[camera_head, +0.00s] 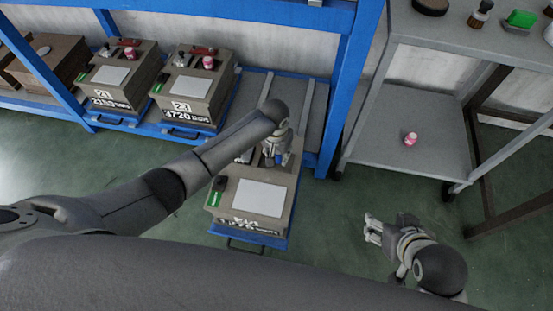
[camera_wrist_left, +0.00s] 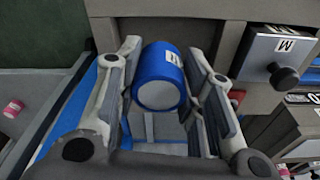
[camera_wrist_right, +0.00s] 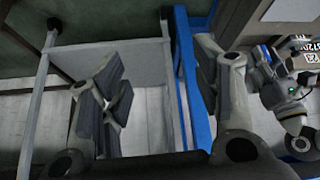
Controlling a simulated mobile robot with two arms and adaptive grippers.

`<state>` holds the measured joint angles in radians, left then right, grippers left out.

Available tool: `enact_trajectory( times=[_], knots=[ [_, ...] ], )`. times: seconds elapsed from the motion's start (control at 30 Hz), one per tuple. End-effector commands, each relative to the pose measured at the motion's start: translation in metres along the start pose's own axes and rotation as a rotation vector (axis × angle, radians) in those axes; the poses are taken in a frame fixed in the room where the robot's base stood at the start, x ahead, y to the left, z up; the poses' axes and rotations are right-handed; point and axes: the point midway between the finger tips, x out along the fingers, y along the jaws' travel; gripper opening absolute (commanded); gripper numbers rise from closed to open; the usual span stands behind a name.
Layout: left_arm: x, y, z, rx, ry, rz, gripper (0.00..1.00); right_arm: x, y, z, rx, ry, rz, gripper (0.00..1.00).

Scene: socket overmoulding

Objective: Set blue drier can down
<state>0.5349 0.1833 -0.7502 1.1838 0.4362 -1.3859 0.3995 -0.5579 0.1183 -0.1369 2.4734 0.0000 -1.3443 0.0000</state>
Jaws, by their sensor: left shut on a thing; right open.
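The blue drier can (camera_wrist_left: 160,62) has a white label and a pale grey end, and sits between the fingers of my left gripper (camera_wrist_left: 165,88). In the head view, my left gripper (camera_head: 275,160) is shut on it over the back part of the pulled-out brown box (camera_head: 228,222). Only a bit of blue shows there; the fingers hide most of the can. I cannot tell whether the can touches the box. My right gripper (camera_head: 372,229) is open and empty above the floor, right of the box. Its fingers also show in the right wrist view (camera_wrist_right: 160,95).
Other brown boxes (camera_head: 125,95) stand on the blue rack (camera_head: 343,95) at the left. A grey shelf unit (camera_head: 385,163) at the right bears a pink can (camera_head: 410,139) on its lower shelf. A black-knobbed block (camera_wrist_left: 278,55) is beside the blue can. Green floor is clear around my right gripper.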

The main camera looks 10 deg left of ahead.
Motion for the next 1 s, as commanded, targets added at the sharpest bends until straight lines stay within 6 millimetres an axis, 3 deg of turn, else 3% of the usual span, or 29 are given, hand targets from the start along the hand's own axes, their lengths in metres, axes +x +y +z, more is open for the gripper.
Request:
enact_trajectory(
  times=[0.27, 0.6, 1.0],
  knots=[
    [0.010, -0.008, 0.000, -0.002, 0.000, -0.002, 0.12, 0.005, -0.003, -0.022, -0.003, 0.104, -0.006, 0.58],
    [0.035, -0.006, 0.003, -0.001, 0.000, -0.001, 0.12, 0.002, -0.010, -0.079, -0.008, 0.375, -0.021, 0.58],
    [0.037, -0.006, 0.004, -0.001, 0.000, 0.000, 0.12, -0.001, -0.011, -0.087, -0.008, 0.411, -0.023, 0.58]
  ],
)
